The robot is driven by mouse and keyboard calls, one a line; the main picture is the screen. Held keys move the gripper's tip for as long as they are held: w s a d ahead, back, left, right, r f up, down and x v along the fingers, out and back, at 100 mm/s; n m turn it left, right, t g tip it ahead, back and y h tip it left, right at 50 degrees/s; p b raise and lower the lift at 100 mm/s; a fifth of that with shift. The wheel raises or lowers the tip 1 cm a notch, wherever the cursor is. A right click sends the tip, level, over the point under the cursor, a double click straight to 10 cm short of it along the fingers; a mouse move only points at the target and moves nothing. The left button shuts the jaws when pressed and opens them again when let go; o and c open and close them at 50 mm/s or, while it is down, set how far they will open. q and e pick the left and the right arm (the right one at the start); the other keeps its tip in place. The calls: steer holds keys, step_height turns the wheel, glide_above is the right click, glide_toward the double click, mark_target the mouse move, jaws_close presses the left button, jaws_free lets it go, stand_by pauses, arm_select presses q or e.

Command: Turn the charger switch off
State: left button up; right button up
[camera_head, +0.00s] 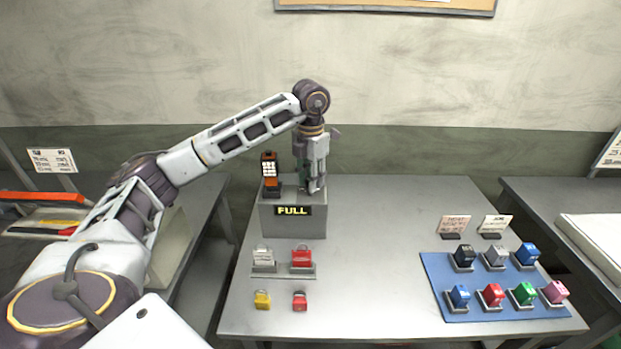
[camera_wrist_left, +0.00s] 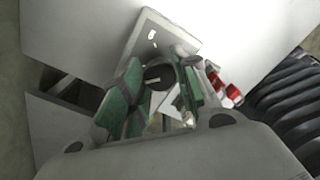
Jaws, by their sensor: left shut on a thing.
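The charger is a grey box (camera_head: 268,222) at the back left of the middle table. Its front display (camera_head: 291,211) reads "FULL". My left gripper (camera_head: 313,189) points down over the right part of the box top. In the left wrist view its green-padded fingers (camera_wrist_left: 160,90) are shut on a round black switch knob (camera_wrist_left: 158,75) with a pale mark. The knob is hidden in the head view. My right gripper is not in view.
Several padlocks, including a red one (camera_head: 302,258) and a yellow one (camera_head: 262,299), are in front of the box. A blue mat (camera_head: 436,283) at the right holds several coloured blocks. Two cards (camera_head: 455,224) stand behind it. The table's middle is clear.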

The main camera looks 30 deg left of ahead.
arm_select(q)
steer(key=o, duration=1)
steer(key=shift+o, duration=0.2)
step_height(320, 180, up, 12)
stand_by(0.9)
stand_by(0.8)
